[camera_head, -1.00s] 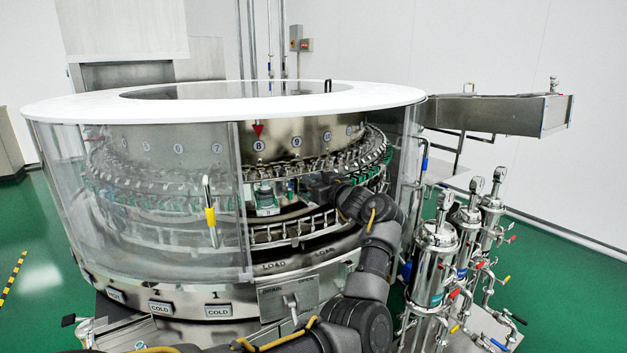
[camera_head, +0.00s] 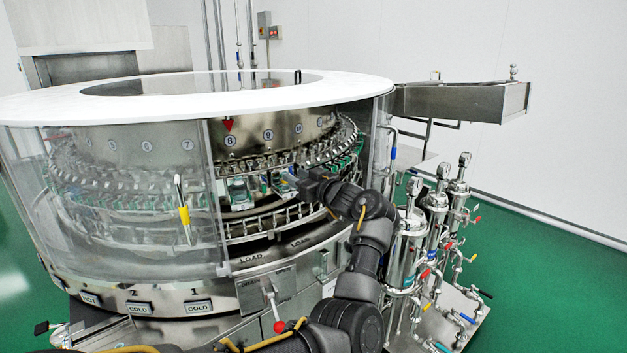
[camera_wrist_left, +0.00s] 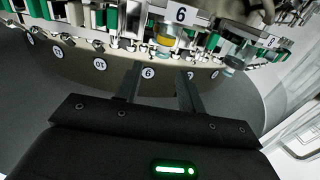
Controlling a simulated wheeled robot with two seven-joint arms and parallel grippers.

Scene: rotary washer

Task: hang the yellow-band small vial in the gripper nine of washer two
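My left gripper (camera_head: 286,183) reaches in from the right side of the washer's front opening, below the number 9 plate (camera_head: 268,135). In the left wrist view its two fingers (camera_wrist_left: 160,85) stand apart with nothing visible between them. A small clear vial with a yellow band (camera_wrist_left: 165,42) is just beyond the fingertips, near the plate marked 6, and looks apart from them. Another clear vial (camera_wrist_left: 236,54) hangs to its right. The number 9 label (camera_wrist_left: 148,72) shows behind the fingers. In the head view my arm partly hides the small vials. My right gripper is not in view.
The washer's white top ring (camera_head: 60,105) overhangs the opening. A clear curved panel with a yellow-marked handle (camera_head: 184,215) covers the left of it. Rows of metal clamps line the inside. Steel filter housings (camera_head: 408,230) with valves stand close to my arm's right.

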